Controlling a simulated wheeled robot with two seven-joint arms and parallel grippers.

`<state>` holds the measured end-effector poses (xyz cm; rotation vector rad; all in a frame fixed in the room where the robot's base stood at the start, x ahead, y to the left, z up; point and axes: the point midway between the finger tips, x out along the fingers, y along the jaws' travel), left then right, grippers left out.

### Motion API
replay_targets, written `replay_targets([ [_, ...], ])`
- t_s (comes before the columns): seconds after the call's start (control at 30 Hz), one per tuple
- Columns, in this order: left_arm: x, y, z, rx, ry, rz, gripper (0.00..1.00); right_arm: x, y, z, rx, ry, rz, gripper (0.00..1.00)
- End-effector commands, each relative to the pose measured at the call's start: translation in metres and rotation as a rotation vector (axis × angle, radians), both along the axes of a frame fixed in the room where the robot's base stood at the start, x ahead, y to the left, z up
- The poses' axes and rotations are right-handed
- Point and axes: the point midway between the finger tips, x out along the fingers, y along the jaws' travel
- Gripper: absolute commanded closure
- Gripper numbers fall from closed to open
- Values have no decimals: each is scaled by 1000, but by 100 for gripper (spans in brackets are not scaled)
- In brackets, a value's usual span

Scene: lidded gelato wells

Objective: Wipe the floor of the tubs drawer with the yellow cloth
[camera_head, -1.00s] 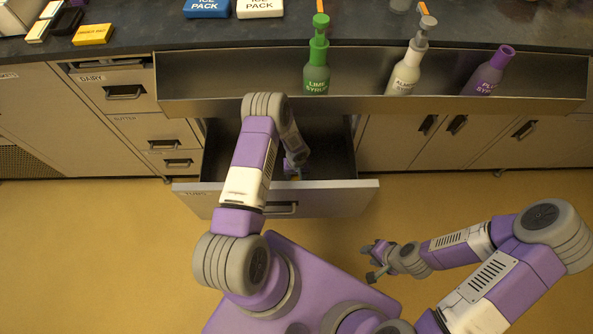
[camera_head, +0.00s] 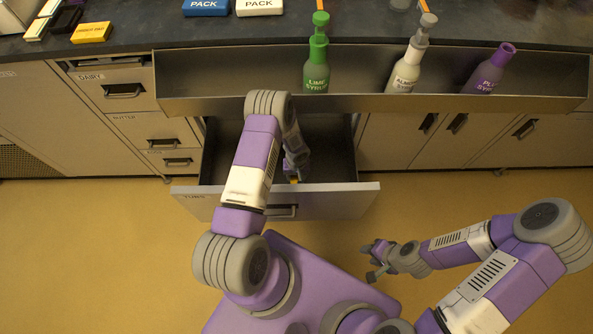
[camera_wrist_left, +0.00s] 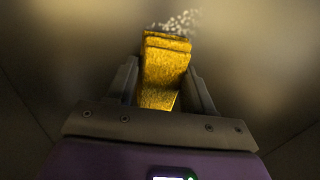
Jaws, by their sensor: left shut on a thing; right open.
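The tubs drawer (camera_head: 330,199) stands open below the counter, with its dark inside floor (camera_head: 228,157) partly hidden by my left arm. My left gripper (camera_wrist_left: 165,82) reaches down into it and is shut on the yellow cloth (camera_wrist_left: 166,65). In the head view only a small yellow bit of the cloth (camera_head: 293,181) shows behind the drawer front. In the left wrist view, a patch of pale specks (camera_wrist_left: 178,22) lies on the drawer floor just beyond the cloth. Whether the cloth touches the floor is unclear. My right gripper (camera_head: 372,262) is open and empty, outside the drawer.
A long metal trough (camera_head: 230,88) juts out above the drawer and holds a green bottle (camera_head: 316,70), a white bottle (camera_head: 407,70) and a purple bottle (camera_head: 486,75). Ice packs (camera_head: 206,6) lie on the counter. The floor right of the drawer is clear.

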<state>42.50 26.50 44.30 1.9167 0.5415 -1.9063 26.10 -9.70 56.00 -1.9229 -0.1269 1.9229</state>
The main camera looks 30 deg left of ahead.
Motion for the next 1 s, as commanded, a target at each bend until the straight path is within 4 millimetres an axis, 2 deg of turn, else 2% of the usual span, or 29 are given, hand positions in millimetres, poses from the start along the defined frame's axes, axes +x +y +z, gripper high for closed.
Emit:
replay_targets([
  [0.17,-2,0,0,1,-2,2,83,0,0,1,0,0,0,60],
  [0.57,18,12,-4,0,-2,2,83,0,0,-17,0,0,0,60],
  [0.8,2,2,-1,0,5,-4,83,0,0,-7,0,0,0,60],
  [1.0,-4,-1,-1,1,2,0,83,0,0,-5,0,0,0,60],
])
